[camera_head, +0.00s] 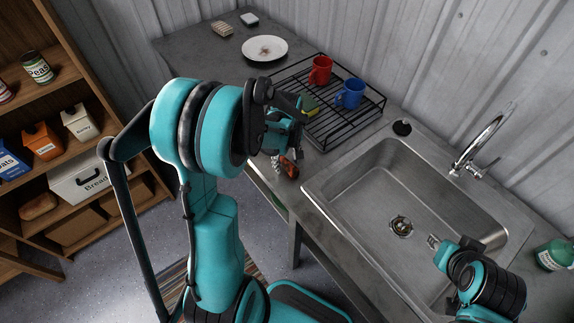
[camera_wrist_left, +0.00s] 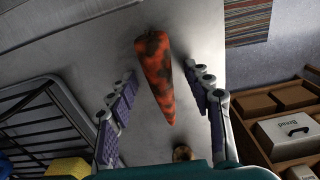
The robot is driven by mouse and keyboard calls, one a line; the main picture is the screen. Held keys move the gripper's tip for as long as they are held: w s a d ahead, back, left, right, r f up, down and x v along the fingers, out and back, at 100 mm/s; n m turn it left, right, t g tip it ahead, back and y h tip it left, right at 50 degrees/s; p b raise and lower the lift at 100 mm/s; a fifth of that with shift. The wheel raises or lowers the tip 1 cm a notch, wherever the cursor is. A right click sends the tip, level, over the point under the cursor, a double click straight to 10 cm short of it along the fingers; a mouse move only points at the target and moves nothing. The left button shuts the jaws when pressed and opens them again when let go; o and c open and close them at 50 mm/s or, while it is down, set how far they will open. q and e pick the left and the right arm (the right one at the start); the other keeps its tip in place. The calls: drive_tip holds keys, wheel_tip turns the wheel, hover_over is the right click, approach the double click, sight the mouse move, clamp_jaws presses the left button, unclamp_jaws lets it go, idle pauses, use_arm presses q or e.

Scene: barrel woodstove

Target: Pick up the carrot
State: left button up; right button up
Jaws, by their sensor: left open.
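The carrot (camera_wrist_left: 157,80), orange with dark patches, lies on the grey counter in the left wrist view. Its narrow end points toward my gripper. My left gripper (camera_wrist_left: 159,75) is open, with one finger on each side of the carrot and gaps visible between. In the head view the carrot (camera_head: 289,168) shows as a small orange piece just below my left gripper (camera_head: 284,152), near the counter's front edge; my gripper hides part of it. My right gripper (camera_head: 436,242) is over the sink, and its jaw state is unclear.
A black dish rack (camera_head: 345,128) with a red mug (camera_head: 320,70), a blue mug (camera_head: 350,93) and a yellow-green sponge (camera_head: 309,104) stands beside my left gripper. The sink (camera_head: 365,190) is to the right. A white plate (camera_head: 264,48) lies behind; a shelf (camera_head: 85,100) stands left.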

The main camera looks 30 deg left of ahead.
use_arm(q)
clamp_jaws()
drive_tip(key=shift+r, duration=0.1)
